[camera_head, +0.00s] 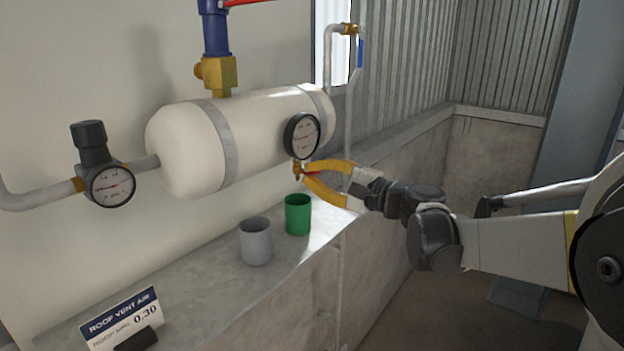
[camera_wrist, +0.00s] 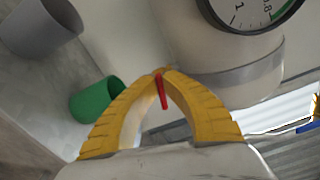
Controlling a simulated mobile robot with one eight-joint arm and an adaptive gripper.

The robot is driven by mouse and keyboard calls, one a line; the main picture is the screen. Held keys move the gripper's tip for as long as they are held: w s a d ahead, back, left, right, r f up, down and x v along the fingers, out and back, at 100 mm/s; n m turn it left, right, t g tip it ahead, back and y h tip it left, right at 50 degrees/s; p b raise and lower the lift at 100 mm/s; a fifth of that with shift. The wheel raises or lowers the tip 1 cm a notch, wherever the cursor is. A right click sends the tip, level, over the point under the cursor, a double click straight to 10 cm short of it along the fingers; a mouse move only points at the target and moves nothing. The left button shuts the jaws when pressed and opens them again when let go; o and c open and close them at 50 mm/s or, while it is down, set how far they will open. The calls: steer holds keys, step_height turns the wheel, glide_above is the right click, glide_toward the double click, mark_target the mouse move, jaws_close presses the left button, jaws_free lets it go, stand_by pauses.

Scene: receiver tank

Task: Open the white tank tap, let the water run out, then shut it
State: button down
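The white tank (camera_head: 178,150) is mounted level along the wall. Its small brass tap (camera_head: 297,168) hangs from the underside near the right end, below the round gauge. The tap's red lever (camera_wrist: 162,92) shows between my yellow fingers in the wrist view, and a bit of red shows in the head view. My gripper (camera_head: 304,172) reaches in from the right. Its fingertips (camera_wrist: 160,71) come together at the lever and appear closed on it. The tap's outlet is largely hidden by the fingers. I see no running water.
A green cup (camera_head: 298,216) stands on the concrete ledge below the tap, with a grey cup (camera_head: 256,243) to its left. A dial gauge (camera_head: 302,137) sits just above my fingers. A sign (camera_head: 120,318) stands at the front left. Pipes flank the tank.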

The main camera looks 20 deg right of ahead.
steer(key=shift+n+b, duration=0.35)
steer(key=shift+n, duration=0.95)
steer(key=c, duration=1.5)
jaws_free()
steer(key=shift+c, duration=0.2)
steer(key=v, duration=1.2)
steer(key=shift+a+f, duration=0.1)
